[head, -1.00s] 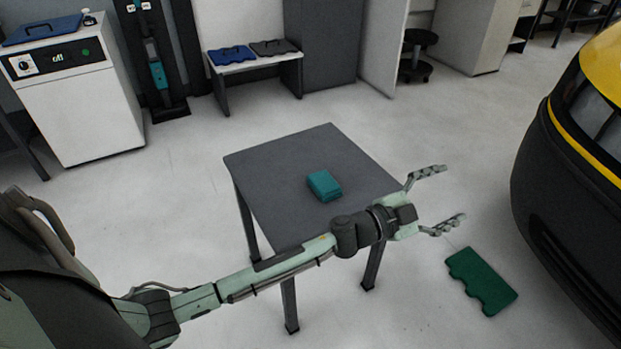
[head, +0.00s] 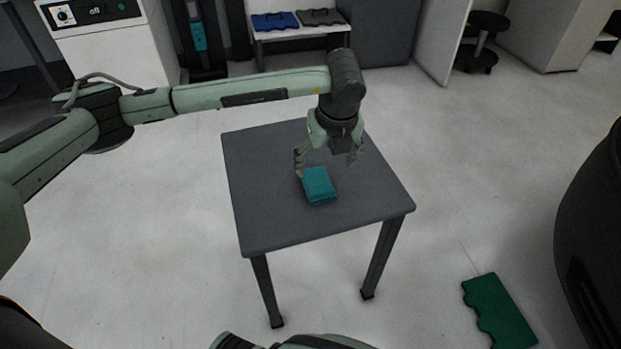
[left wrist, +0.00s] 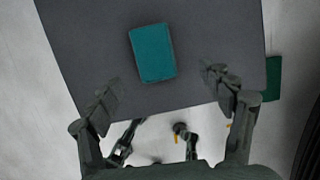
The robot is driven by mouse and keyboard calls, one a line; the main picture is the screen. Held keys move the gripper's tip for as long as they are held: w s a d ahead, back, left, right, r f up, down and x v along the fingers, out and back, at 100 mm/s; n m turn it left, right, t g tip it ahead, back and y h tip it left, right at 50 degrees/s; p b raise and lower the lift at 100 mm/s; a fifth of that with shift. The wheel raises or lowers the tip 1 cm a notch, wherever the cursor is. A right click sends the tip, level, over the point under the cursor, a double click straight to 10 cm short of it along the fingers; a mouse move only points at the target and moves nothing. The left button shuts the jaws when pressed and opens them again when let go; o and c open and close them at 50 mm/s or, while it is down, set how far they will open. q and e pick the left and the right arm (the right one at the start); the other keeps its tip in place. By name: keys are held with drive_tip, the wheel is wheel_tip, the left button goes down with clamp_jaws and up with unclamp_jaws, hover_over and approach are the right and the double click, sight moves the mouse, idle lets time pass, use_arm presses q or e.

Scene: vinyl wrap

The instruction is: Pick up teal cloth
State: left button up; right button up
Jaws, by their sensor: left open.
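The teal cloth (head: 319,186) is a small folded block lying on the dark grey table (head: 270,225). In the left wrist view the cloth (left wrist: 153,53) lies flat, ahead of the fingertips and between their lines. My left gripper (head: 328,166) is open and points down just above the cloth, with one finger at its left edge and the other to its upper right. In the left wrist view my left gripper (left wrist: 160,92) is empty, its fingers spread wider than the cloth. My right gripper does not show in the head view.
A dark green notched mat (head: 497,308) lies on the floor at the right. A dark vehicle (head: 592,235) stands at the right edge. The tabletop around the cloth is bare.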

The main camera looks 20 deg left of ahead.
sight(318, 181)
use_arm(q)
drive_tip(key=shift+w+a, duration=0.2)
drive_tip(key=shift+a, duration=0.25)
drive_tip(key=x, duration=0.7)
drive_tip(key=shift+s+a+f+p, duration=0.1)
drive_tip(key=shift+f+p, duration=0.15)
drive_tip(key=shift+p, duration=0.1)
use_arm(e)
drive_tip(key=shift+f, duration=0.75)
use_arm(q)
drive_tip(key=shift+f+b, duration=0.2)
drive_tip(key=shift+b, duration=0.25)
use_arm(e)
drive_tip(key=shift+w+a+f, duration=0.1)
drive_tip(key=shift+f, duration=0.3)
use_arm(q)
drive_tip(key=c, duration=1.1)
drive_tip(key=shift+r, duration=0.1)
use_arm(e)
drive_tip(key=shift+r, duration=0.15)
